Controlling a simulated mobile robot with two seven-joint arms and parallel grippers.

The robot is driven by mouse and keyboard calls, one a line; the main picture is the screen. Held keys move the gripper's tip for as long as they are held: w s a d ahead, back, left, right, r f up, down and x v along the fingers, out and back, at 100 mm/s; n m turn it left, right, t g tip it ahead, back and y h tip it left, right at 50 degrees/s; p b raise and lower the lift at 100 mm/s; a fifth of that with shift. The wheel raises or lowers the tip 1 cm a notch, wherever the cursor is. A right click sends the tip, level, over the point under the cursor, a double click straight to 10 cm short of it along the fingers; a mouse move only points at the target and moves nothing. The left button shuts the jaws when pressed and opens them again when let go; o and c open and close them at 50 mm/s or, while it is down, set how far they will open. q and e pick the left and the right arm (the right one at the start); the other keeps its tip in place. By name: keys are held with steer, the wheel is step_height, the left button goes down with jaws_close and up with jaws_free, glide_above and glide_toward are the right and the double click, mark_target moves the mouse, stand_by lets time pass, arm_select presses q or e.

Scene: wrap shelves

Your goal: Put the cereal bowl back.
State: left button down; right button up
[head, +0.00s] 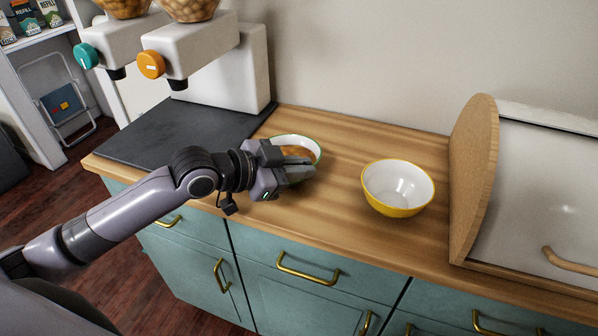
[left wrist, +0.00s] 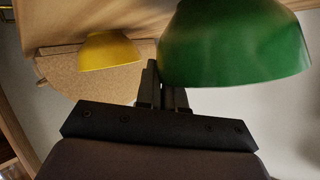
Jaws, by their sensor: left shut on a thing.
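A green bowl (head: 319,149) with a pale rim and orange-brown contents is at the middle of the wooden counter, beside the dark mat. My left gripper (head: 287,168) is shut on the near side of this bowl and hides part of it. In the left wrist view, the bowl's green outer wall (left wrist: 235,50) is large, with the black fingers (left wrist: 165,90) at its edge. I cannot tell whether the bowl rests on the counter or is slightly raised. An empty yellow bowl (head: 398,188), white inside, stands to the right; it also shows in the left wrist view (left wrist: 108,52).
Two dispensers with a teal knob (head: 86,56) and an orange knob (head: 151,65) overhang the dark mat (head: 185,132). A round-topped wooden panel (head: 474,180) and a white bin (head: 545,200) bound the right. The wooden counter (head: 345,232) is clear between the bowls.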

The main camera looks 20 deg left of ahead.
arm_select(q)
steer(key=shift+f, duration=0.45)
steer(key=c, duration=1.2)
jaws_free()
steer(key=shift+c, duration=0.2)
steer(key=v, duration=1.2)
